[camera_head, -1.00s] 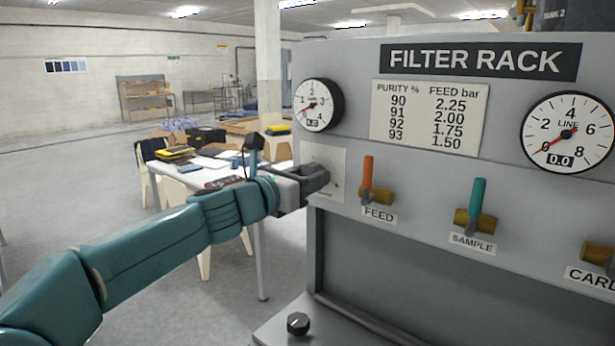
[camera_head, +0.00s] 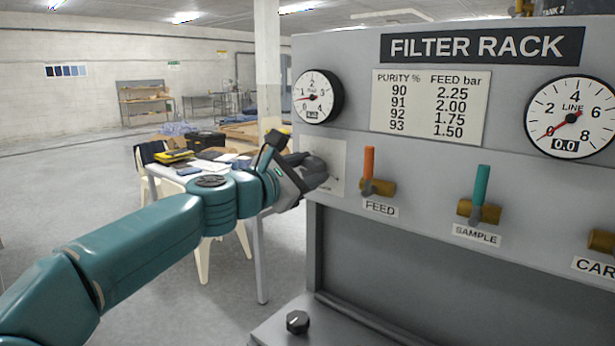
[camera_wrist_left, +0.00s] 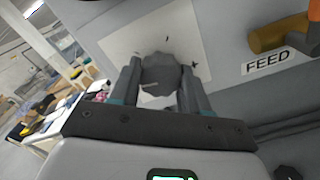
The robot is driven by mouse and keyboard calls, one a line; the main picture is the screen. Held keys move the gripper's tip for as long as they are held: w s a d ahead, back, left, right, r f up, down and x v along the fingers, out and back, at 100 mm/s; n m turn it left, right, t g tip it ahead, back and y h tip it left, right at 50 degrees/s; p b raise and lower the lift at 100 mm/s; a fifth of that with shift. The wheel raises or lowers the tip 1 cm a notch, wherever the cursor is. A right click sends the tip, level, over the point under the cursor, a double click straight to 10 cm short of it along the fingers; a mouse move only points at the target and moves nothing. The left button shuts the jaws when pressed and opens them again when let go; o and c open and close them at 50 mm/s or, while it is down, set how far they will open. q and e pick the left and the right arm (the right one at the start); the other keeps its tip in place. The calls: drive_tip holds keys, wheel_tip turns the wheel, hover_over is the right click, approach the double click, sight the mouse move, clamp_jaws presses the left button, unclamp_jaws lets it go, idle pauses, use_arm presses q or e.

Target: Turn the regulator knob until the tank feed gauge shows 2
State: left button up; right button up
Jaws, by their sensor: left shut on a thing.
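The regulator knob (camera_wrist_left: 161,74) is a dark grey lobed knob on a pale plate (camera_head: 337,156) at the rack's left end. My left gripper (camera_head: 322,172) is shut on it; in the left wrist view the knob sits between the two fingers (camera_wrist_left: 160,80). The tank feed gauge (camera_head: 313,92) is the small round dial above, marked 0 to 4. Its red needle points left, a little below the 1; its small digital readout is too small to read. My right gripper is not in view.
The orange FEED lever (camera_head: 368,163) stands upright just right of the plate, and the teal SAMPLE lever (camera_head: 480,188) is further right. The LINE gauge (camera_head: 570,118) reads 0.0. A black knob (camera_head: 297,322) is on the low ledge. A cluttered table (camera_head: 190,175) stands behind my arm.

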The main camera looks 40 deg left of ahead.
use_arm(q)
drive_tip(key=m+b, duration=0.2)
drive_tip(key=m, duration=0.3)
drive_tip(key=shift+m, duration=0.3)
drive_tip(key=m+b, duration=0.2)
drive_tip(key=m, duration=0.3)
drive_tip(key=shift+d+f, duration=0.1)
drive_tip(key=shift+m, duration=0.5)
drive_tip(key=shift+f+b, duration=0.1)
drive_tip(key=shift+b, duration=0.2)
